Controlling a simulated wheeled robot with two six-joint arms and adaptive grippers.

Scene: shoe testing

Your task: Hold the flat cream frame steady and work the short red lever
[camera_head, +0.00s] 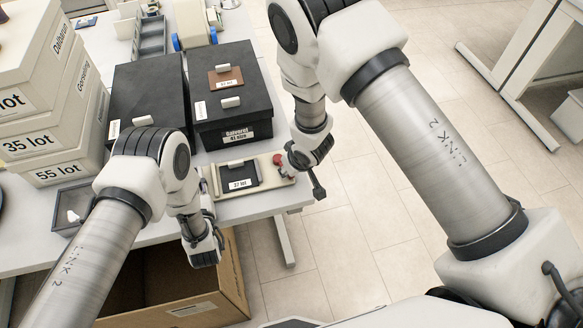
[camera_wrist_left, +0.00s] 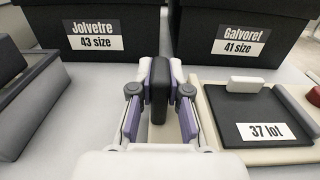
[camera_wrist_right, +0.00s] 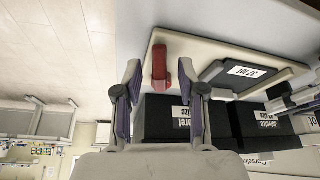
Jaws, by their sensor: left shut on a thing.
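The flat cream frame (camera_head: 283,180) lies near the table's front right corner, with a black panel labelled "37 lot" (camera_head: 238,175). It also shows in the left wrist view (camera_wrist_left: 207,95) and right wrist view (camera_wrist_right: 225,50). My left gripper (camera_wrist_left: 160,85) is at the frame's left side, shut on a black upright piece (camera_wrist_left: 158,95); I cannot tell whether this piece joins the frame. The short red lever (camera_head: 278,158) stands at the frame's right end. My right gripper (camera_wrist_right: 158,80) is open, its fingers on either side of the lever (camera_wrist_right: 160,62) in the right wrist view; contact is unclear.
Two black boxes, labelled "Jolvetre" (camera_wrist_left: 93,36) and "Galvoret" (camera_wrist_left: 240,40), stand behind the frame. Stacked white boxes (camera_head: 45,110) and a dark tray (camera_head: 68,208) are at left. An open cardboard box (camera_head: 170,285) is below the table's front edge.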

